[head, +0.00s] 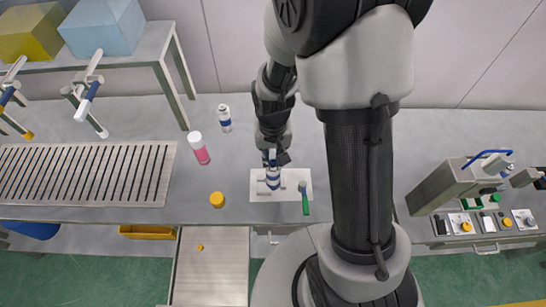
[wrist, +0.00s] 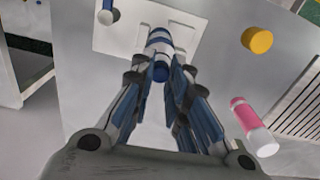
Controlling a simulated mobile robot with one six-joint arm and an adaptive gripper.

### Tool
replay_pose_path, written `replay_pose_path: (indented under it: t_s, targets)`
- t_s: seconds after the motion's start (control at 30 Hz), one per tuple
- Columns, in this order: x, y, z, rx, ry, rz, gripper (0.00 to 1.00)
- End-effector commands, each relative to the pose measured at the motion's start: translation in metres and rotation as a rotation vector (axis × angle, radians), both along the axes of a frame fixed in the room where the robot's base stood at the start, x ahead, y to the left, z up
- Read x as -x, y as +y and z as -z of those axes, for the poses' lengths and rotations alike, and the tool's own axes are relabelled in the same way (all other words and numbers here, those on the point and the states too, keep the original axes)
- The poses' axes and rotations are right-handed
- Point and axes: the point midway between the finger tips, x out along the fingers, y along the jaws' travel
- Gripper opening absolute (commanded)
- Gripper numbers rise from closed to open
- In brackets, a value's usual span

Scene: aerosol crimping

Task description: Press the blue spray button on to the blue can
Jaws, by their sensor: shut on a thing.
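The blue can (head: 273,181), white with blue bands, is upright over the white plate (head: 258,196). The can also shows in the wrist view (wrist: 159,46), between the fingers. My gripper (head: 274,158) reaches it from behind and appears shut on its upper part. In the wrist view the fingertips (wrist: 160,62) lie on either side of it. A small dark blue end (wrist: 160,74) faces the wrist camera at its top; I cannot tell whether this is the spray button. The fingers partly hide the top. I cannot tell whether the can's base touches the plate.
A pink bottle (head: 201,150) with a white cap, a second banded can (head: 225,119) and an orange cap (head: 217,199) stand to the left. A slotted grille (head: 85,173) is far left; a machine (head: 455,184) stands right.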

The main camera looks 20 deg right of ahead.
Motion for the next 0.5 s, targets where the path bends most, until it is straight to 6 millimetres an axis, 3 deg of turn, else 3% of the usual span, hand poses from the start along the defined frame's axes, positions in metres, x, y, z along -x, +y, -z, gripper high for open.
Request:
replay_pose_path:
  t_s: [0.33, 0.37, 0.5]
  targets:
    - [-0.0001, 0.0001, -0.0001, 0.000, 0.000, 0.000, 0.09]
    - [-0.0001, 0.0001, -0.0001, 0.000, 0.000, 0.000, 0.17]
    - [0.0000, 0.0000, -0.0001, 0.000, 0.000, 0.000, 0.26]
